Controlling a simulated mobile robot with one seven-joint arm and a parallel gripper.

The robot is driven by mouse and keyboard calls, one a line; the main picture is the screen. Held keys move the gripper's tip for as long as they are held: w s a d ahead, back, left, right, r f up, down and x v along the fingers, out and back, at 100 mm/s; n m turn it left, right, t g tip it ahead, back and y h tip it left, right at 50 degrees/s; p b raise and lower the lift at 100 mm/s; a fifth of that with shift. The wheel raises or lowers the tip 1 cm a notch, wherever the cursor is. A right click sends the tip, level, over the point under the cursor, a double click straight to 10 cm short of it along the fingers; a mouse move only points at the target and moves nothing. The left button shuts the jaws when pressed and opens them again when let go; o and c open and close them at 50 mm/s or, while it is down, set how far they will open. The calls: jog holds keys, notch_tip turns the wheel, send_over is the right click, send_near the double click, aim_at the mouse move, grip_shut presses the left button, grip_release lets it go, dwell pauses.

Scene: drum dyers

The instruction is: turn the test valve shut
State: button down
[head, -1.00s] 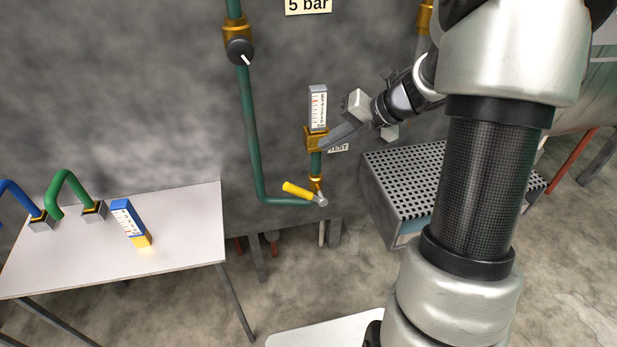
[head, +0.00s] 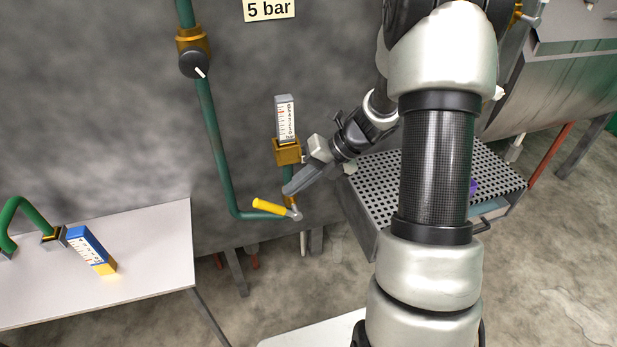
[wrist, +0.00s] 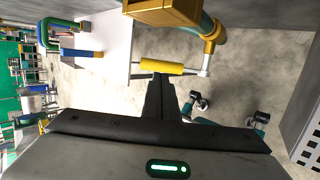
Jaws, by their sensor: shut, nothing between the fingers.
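The test valve's yellow lever (head: 270,207) sits low on the green pipe, below a brass fitting and a small upright gauge (head: 285,118). The lever points left from its grey pivot, tilted slightly up at its left end. In the wrist view the yellow lever (wrist: 162,67) lies across the picture, just beyond my fingertips. My gripper (head: 288,190) is shut and empty, its tip just above the lever's pivot end in the head view. Whether it touches the lever I cannot tell. In the wrist view my closed fingers (wrist: 160,78) point at the lever's middle.
A perforated bench (head: 385,190) stands to the right. A round black knob (head: 193,64) is on the pipe higher up.

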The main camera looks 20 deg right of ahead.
aim_at(271, 204)
jog(key=b+x, duration=0.1)
jog(key=x, duration=0.4)
jog(key=shift+w+a+f, duration=0.1)
jog(key=shift+a+f, duration=0.05)
jog(key=shift+a, duration=0.1)
